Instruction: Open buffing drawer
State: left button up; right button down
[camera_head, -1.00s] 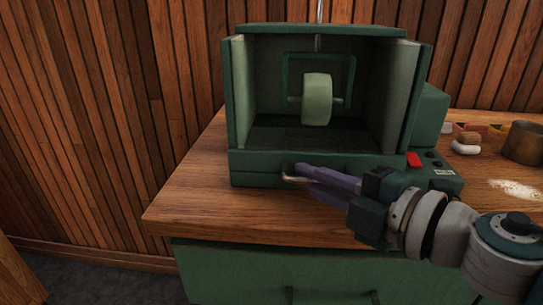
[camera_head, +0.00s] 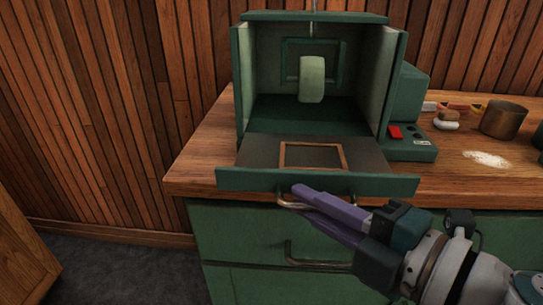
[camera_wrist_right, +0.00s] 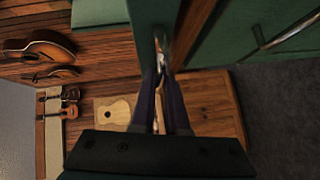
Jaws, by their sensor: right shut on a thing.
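The green buffing machine (camera_head: 243,75) stands on a wooden worktop with a pale buffing wheel (camera_head: 312,80) inside its open housing. Its buffing drawer (camera_head: 240,180) is pulled out toward me, past the worktop's front edge. A wood-framed rectangle (camera_head: 313,143) shows in the drawer's dark tray. My right gripper (camera_head: 297,198), with purple fingers, is shut on the drawer's metal handle (camera_head: 284,201). In the right wrist view the fingers (camera_wrist_right: 160,85) close around the handle below the green drawer front (camera_wrist_right: 147,30). My left gripper is not in view.
A red switch (camera_head: 395,132) is on the machine's side. Green cabinet drawers with a bar handle (camera_head: 318,262) lie below. Floor at the left (camera_head: 100,270) is clear.

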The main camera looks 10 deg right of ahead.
jog(key=c, duration=1.2)
grip_release()
jog(key=v, duration=1)
jog(key=shift+b, duration=0.45)
